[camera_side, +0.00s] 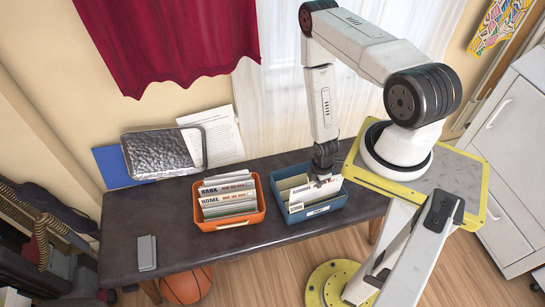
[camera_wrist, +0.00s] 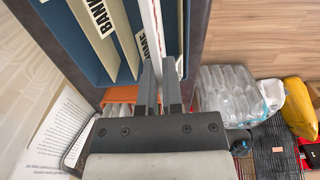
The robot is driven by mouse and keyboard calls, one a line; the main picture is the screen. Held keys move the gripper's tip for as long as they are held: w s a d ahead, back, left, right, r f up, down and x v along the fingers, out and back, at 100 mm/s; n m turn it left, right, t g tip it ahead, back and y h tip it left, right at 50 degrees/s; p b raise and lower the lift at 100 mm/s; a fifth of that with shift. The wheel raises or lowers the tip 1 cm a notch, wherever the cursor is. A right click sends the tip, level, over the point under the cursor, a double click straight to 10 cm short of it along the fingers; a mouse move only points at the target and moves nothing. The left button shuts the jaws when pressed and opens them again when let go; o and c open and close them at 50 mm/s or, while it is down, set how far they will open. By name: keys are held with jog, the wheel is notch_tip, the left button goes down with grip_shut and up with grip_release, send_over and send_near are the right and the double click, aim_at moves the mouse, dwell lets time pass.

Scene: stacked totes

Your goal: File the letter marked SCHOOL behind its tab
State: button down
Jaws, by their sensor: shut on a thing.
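My gripper (camera_side: 325,174) is over the blue tote (camera_side: 318,211), shut on a white letter (camera_side: 319,190). In the wrist view, my gripper (camera_wrist: 165,72) points down with the letter (camera_wrist: 156,25) seen nearly edge-on between its fingers. The letter's marking is too small to read. It stands near the tote's front side; how deep it sits is unclear. No SCHOOL tab is readable.
An orange tote (camera_side: 231,224) with several letters, some reading BANK and HOME, stands left of the blue tote on the dark bench (camera_side: 150,213). A metal tray (camera_side: 163,152) and a printed sheet (camera_side: 213,133) lean at the back. A grey block (camera_side: 147,252) lies front left.

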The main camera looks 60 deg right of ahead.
jog(key=shift+f, duration=1.35)
jog(key=c, duration=0.7)
grip_release()
jog(key=shift+r, duration=0.1)
jog(key=shift+r, duration=3.8)
jog(key=shift+w+r, duration=0.1)
